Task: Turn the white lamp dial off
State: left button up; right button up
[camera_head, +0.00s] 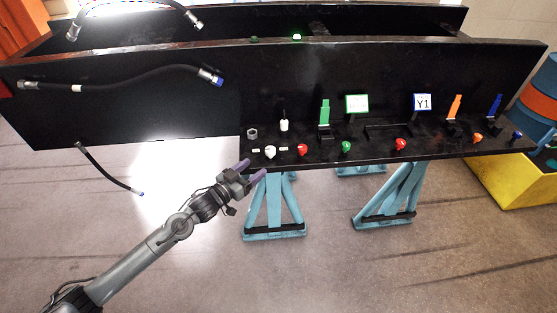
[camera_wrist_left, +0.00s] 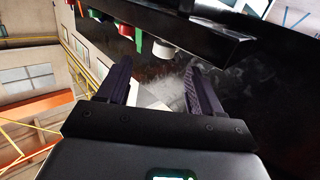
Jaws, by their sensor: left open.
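A white dial (camera_head: 270,152) sits near the left end of the black bench's front ledge. It also shows as a white knob (camera_wrist_left: 163,49) just beyond my fingers in the left wrist view. A white upright piece (camera_head: 284,125) stands behind it. My left gripper (camera_head: 250,171) is open, with two dark purple fingers, just below and left of the white dial. In the left wrist view the gap between its fingers (camera_wrist_left: 158,78) holds nothing, and the dial appears apart from them. My right gripper is out of view.
A red dial (camera_head: 302,150) and a green dial (camera_head: 347,147) stand to the right of the white one. The bench (camera_head: 210,121) carries a black hose (camera_head: 130,78) at left. Open floor lies in front.

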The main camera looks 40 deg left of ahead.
aim_at(274, 148)
pick_arm(q)
jog(key=shift+w+a+b, duration=0.45)
jog(key=shift+w+b, duration=0.15)
jog(key=shift+b, duration=0.35)
jog(key=shift+w+r+t+b, duration=0.15)
jog(key=shift+w+t+b, duration=0.15)
jog(key=w, duration=0.6)
jog(key=w+b, duration=0.1)
jog(key=w, duration=0.2)
jog(key=shift+d+r, duration=0.1)
jog(key=shift+d, duration=0.15)
jog(key=shift+w+d, duration=0.1)
jog(key=shift+w, duration=0.75)
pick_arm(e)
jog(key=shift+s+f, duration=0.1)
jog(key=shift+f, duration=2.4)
pick_arm(q)
jog(key=c, duration=1)
